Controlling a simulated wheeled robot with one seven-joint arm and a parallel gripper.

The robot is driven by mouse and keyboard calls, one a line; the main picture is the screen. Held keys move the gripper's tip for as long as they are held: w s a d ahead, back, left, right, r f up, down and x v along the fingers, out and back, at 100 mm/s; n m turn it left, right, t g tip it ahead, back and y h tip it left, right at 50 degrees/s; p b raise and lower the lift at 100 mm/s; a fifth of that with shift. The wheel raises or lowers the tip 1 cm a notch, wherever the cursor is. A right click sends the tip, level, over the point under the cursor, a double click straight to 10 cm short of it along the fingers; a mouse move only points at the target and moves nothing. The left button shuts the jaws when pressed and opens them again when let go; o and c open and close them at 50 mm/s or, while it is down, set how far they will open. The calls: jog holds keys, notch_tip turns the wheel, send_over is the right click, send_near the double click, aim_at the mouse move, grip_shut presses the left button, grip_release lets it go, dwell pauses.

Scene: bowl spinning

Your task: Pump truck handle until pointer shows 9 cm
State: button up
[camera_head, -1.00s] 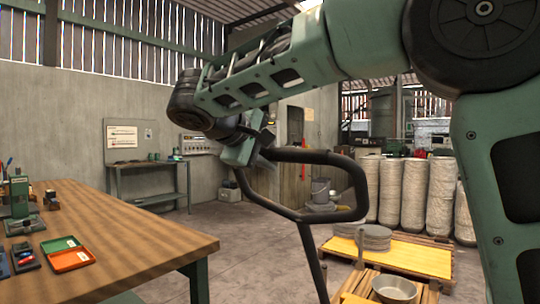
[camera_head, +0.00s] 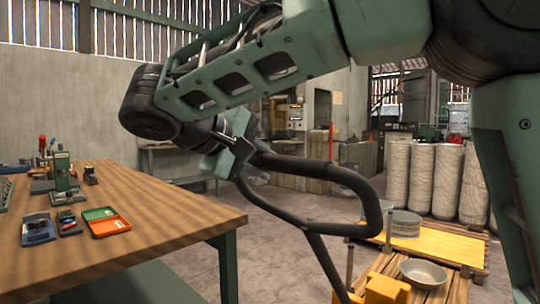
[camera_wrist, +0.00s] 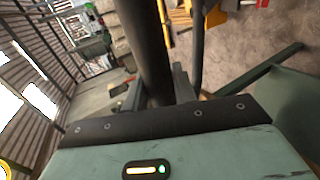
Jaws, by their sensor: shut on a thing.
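The truck handle (camera_head: 372,208) is a black loop on a dark shaft that slopes down to the right. Its top left bar is held in my gripper (camera_head: 240,155), which is shut on it. In the wrist view the handle bar (camera_wrist: 145,45) runs up between the jaws of my gripper (camera_wrist: 158,88). The yellow-orange truck body (camera_head: 385,288) shows at the bottom, partly cut off by the frame. No pointer or scale can be made out in either view.
A wooden workbench (camera_head: 150,215) with small tools and an orange-and-green tray (camera_head: 107,222) stands at the left. A metal bowl (camera_head: 422,272) and a stack of grey discs (camera_head: 405,222) are at the right, before several wrapped white rolls (camera_head: 435,180). Concrete floor (camera_head: 285,235) lies between.

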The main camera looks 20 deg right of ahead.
jog(key=shift+r, duration=0.1)
jog(key=shift+w+d+r, duration=0.1)
jog(key=shift+d+r, duration=0.15)
jog(key=w+d+r+p, duration=0.1)
jog(key=d+r, duration=0.1)
jog(key=d, duration=0.1)
jog(key=w+d+r+p, duration=0.1)
jog(key=d+r+p, duration=0.1)
jog(key=d, duration=0.1)
jog(key=w+d+r+p, duration=0.2)
jog(key=d, duration=0.1)
jog(key=shift+d+r, duration=0.1)
jog(key=shift+d, duration=0.3)
jog(key=shift+w+d, duration=0.15)
jog(key=shift+d, duration=0.05)
jog(key=shift+r, duration=0.1)
jog(key=w+d+r+p, duration=0.1)
jog(key=d, duration=0.2)
jog(key=w+d+r+p, duration=0.2)
jog(key=d, duration=0.2)
jog(key=w+d+r+p, duration=0.1)
jog(key=d+r, duration=0.1)
jog(key=d, duration=0.2)
jog(key=shift+w+d+p, duration=0.2)
jog(key=shift+w+p, duration=0.15)
jog(key=shift+p, duration=0.05)
